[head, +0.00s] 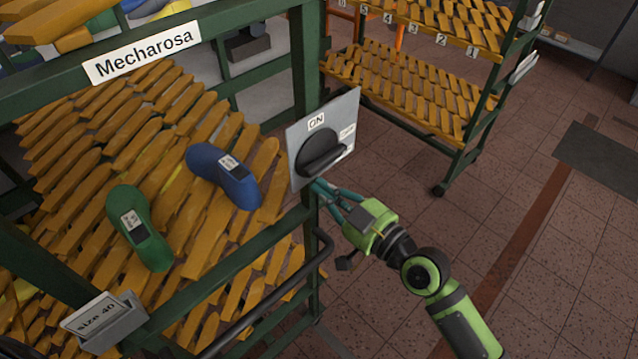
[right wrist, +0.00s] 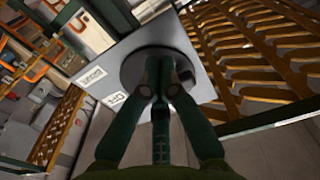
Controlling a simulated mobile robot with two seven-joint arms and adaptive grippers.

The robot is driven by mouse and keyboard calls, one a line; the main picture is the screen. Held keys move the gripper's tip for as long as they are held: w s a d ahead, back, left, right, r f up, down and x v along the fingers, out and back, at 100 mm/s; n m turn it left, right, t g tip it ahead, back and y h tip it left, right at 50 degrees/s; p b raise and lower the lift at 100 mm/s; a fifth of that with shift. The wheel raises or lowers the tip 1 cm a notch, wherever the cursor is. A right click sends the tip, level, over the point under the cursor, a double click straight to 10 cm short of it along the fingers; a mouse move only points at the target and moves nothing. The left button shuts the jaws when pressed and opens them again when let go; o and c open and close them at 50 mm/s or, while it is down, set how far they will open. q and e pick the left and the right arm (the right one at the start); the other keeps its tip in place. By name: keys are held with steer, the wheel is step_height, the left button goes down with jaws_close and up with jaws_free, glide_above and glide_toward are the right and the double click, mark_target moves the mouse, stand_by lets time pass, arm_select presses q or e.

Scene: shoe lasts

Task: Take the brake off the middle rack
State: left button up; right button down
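A grey brake plate (head: 345,113) is fixed to the corner post of the green rack (head: 307,60) with the "Mecharosa" sign. Its round dark knob (head: 312,143) has a raised bar, slanting up to the right in the head view. One label above seems to read "ON"; another sits at the right. The knob also shows in the right wrist view (right wrist: 132,68), partly hidden by the fingers. My right gripper (head: 318,186) is at the plate's lower edge, just below the knob. Its fingertips (right wrist: 163,82) come together in front of the knob; contact is unclear. My left gripper is not in view.
Slatted shelves hold a green shoe last (head: 142,228) and a blue one (head: 226,175). A dark rail (head: 270,312) runs along the rack's front, left of my right arm. A numbered wheeled rack (head: 405,92) stands behind. The tiled floor at right is open.

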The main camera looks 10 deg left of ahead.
steer(key=b+v, duration=0.1)
steer(key=v, duration=0.6)
stand_by(0.6)
